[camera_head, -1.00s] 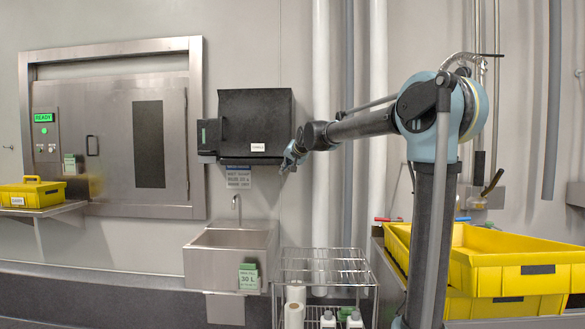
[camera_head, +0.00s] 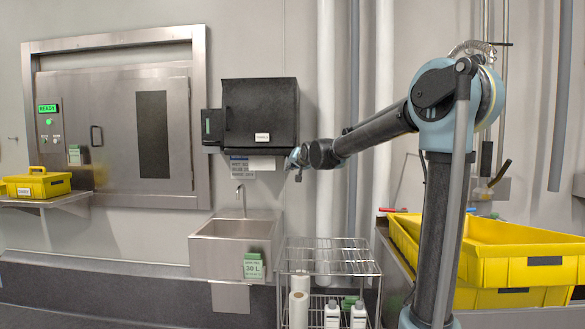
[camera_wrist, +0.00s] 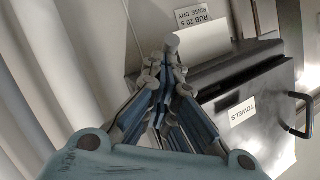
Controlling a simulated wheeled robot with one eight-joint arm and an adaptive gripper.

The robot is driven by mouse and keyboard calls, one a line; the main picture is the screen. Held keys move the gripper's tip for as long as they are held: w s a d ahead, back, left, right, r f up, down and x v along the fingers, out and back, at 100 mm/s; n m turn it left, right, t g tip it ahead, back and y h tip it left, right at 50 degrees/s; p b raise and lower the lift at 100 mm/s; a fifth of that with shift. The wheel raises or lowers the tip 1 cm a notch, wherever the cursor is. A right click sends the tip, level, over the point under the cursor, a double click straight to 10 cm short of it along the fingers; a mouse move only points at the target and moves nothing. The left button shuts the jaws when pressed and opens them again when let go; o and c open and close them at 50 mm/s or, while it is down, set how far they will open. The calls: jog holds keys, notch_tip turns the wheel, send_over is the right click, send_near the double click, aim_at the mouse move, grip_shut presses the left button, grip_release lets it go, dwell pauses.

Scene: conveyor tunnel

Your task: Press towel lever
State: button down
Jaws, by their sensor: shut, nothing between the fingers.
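The black towel dispenser (camera_head: 250,112) is on the wall above the sink; its TOWELS label also shows on it in the wrist view (camera_wrist: 228,118). A white paper sheet (camera_head: 262,163) hangs from its underside, and shows in the wrist view (camera_wrist: 205,48). A black loop handle (camera_wrist: 302,116) sits on the dispenser in the wrist view; I cannot pick out a separate towel lever. My gripper (camera_head: 297,172) is just below the dispenser's lower right corner, right of the sheet. Its fingers (camera_wrist: 172,45) are shut and empty; I cannot tell whether they touch anything.
A steel sink (camera_head: 235,250) with a tap stands below. A wire rack (camera_head: 330,262) with rolls and bottles is to its right. Yellow crates (camera_head: 500,262) sit at far right. Pipes (camera_head: 327,100) run behind my arm. A small dark unit (camera_head: 212,127) adjoins the dispenser's left.

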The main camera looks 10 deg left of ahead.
jog(key=shift+r, duration=0.1)
dwell(0.3)
jog(key=w+d+r+v, duration=0.1)
jog(key=v, duration=1.1)
jog(key=shift+s+d, duration=0.25)
jog(key=shift+s, duration=0.15)
